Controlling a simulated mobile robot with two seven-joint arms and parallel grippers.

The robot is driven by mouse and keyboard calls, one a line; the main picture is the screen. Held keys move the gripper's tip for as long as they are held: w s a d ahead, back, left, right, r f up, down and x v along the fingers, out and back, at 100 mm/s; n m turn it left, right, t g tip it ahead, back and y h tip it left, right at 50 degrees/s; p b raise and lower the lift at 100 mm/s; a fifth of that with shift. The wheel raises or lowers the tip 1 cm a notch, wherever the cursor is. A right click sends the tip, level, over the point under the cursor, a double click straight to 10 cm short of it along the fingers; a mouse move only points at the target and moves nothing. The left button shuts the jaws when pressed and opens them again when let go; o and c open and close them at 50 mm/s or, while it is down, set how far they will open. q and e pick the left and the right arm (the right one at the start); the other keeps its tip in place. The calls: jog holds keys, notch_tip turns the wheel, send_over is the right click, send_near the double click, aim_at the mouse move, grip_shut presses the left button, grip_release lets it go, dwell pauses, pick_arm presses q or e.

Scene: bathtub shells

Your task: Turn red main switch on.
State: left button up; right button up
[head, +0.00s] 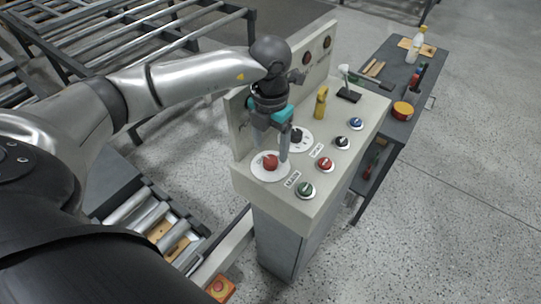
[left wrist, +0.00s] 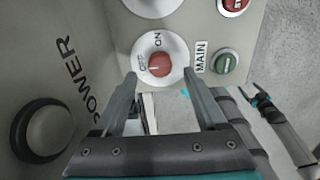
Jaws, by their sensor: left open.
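The red main switch (head: 271,161) is a round red knob on a white disc at the near left corner of the control panel's top. In the left wrist view the red knob (left wrist: 160,65) has OFF at its left, ON above it and a MAIN label to its right. I cannot tell clearly which mark it points to. My left gripper (head: 271,150) points down over the knob, open, its fingers on either side. In the left wrist view the fingers (left wrist: 159,75) are apart with the knob just beyond them; contact is unclear.
A black knob (head: 296,137) on a white disc stands just behind the switch. Red (head: 325,163) and green (head: 305,189) buttons sit to the right. The upright back panel (head: 318,62) is close to my left arm. A yellow object (head: 321,102) stands farther back.

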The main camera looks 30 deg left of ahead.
aim_at(271, 159)
pick_arm(q)
jog(key=shift+f, duration=2.05)
jog(key=shift+c, duration=0.3)
grip_shut()
